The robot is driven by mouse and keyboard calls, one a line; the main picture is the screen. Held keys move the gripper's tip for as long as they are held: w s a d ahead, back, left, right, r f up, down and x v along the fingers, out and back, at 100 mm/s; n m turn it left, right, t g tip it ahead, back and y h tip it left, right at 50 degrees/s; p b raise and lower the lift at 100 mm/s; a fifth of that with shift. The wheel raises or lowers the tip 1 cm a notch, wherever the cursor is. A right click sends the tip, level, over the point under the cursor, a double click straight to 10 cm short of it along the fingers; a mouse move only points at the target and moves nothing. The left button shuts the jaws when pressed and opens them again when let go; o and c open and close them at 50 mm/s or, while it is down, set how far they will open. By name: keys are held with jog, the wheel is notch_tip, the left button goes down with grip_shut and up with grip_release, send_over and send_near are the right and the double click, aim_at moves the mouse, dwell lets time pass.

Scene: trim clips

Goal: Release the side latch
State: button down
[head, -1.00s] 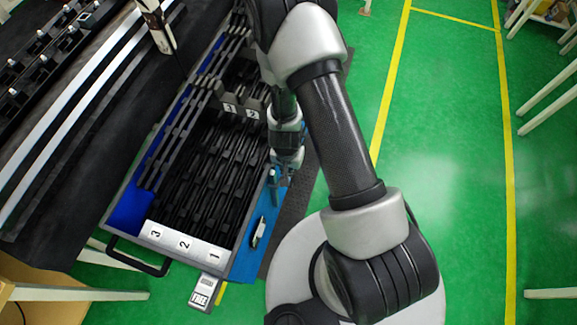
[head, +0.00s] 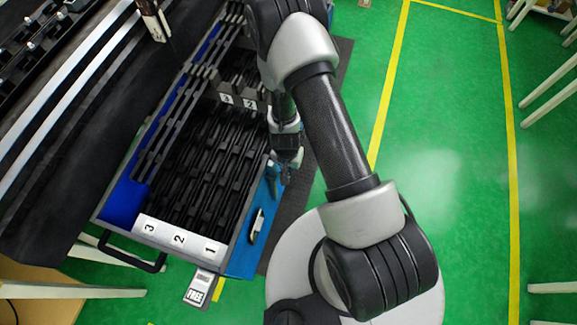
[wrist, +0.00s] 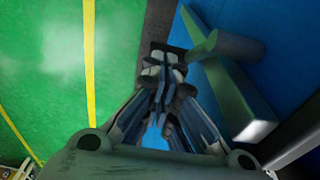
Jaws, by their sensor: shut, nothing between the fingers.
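My gripper (head: 287,176) is beside the blue side panel (head: 243,260) of the cart, toward its right edge in the head view. Its fingers are shut and empty in the wrist view (wrist: 160,75). A dark bar (wrist: 236,95) with a round peg (wrist: 232,46) stands out from the blue panel, just right of the fingers; it looks like the side latch. I cannot tell whether the fingers touch it. A black-and-white fitting (head: 257,226) sits lower on the panel.
The cart holds black racks (head: 205,165) behind a front strip numbered 1 to 3 (head: 180,238). A tab marked FREE (head: 197,288) juts out near its front corner, with a black handle (head: 130,258) to the left. Green floor (head: 445,170) is open at right.

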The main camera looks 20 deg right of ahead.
jog(key=shift+s+f+b, duration=0.25)
jog(key=shift+f+b, duration=0.05)
jog(key=shift+f, duration=0.25)
jog(key=shift+r, duration=0.15)
notch_tip(320, 180, up, 15)
jog(key=p, duration=1)
jog(key=shift+a+r, duration=0.1)
jog(key=shift+a, duration=0.05)
